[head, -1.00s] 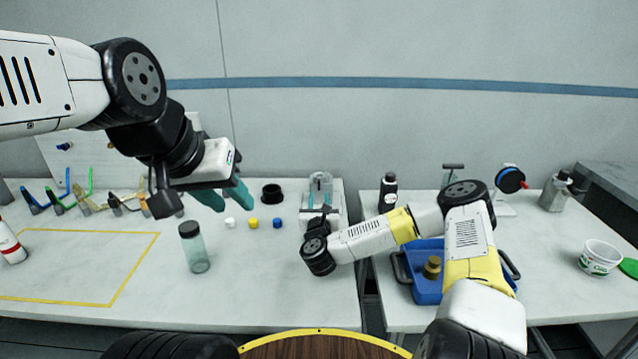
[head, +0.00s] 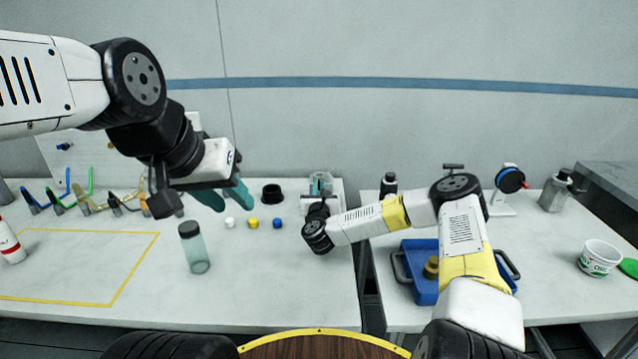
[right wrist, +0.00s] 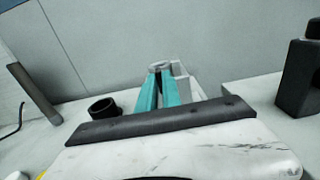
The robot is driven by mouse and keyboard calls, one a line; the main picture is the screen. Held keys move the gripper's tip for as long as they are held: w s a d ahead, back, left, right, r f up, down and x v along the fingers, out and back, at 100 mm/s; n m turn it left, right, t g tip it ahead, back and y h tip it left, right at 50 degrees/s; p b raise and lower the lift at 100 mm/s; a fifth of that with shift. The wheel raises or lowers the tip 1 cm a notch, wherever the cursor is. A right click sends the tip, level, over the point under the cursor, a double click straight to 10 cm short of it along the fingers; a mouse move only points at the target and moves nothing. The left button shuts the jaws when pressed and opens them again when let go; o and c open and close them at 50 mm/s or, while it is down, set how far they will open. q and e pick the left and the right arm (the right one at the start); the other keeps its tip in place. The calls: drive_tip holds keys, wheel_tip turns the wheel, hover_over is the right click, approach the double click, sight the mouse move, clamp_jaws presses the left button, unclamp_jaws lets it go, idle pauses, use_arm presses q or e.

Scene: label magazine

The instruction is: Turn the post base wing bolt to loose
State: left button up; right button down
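A pale grey device (head: 337,200) stands at the back right of the left table, and shows in the right wrist view as a round-topped grey part (right wrist: 160,65) with a light block beside it. I cannot make out a wing bolt on it; its base is hidden behind my right wrist and fingers. My right gripper (head: 320,187) is at this device, its teal fingers (right wrist: 158,88) pointing at it with a narrow gap between them. I cannot tell whether they grip anything. My left gripper (head: 224,196) is open and empty, raised above the left table.
A capped jar (head: 195,248), white, yellow (head: 253,223) and blue caps and a black ring (head: 271,193) stand left of the device. A blue tray (head: 425,290) is under my right arm on the right table. A dark bottle (head: 389,184) stands behind that arm.

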idle(0.4)
drive_tip(key=n, duration=2.4)
drive_tip(key=f+n, duration=0.1)
drive_tip(key=n, duration=1)
drive_tip(key=shift+n, duration=0.4)
drive_tip(key=shift+s, duration=0.1)
drive_tip(key=c, duration=1.5)
unclamp_jaws()
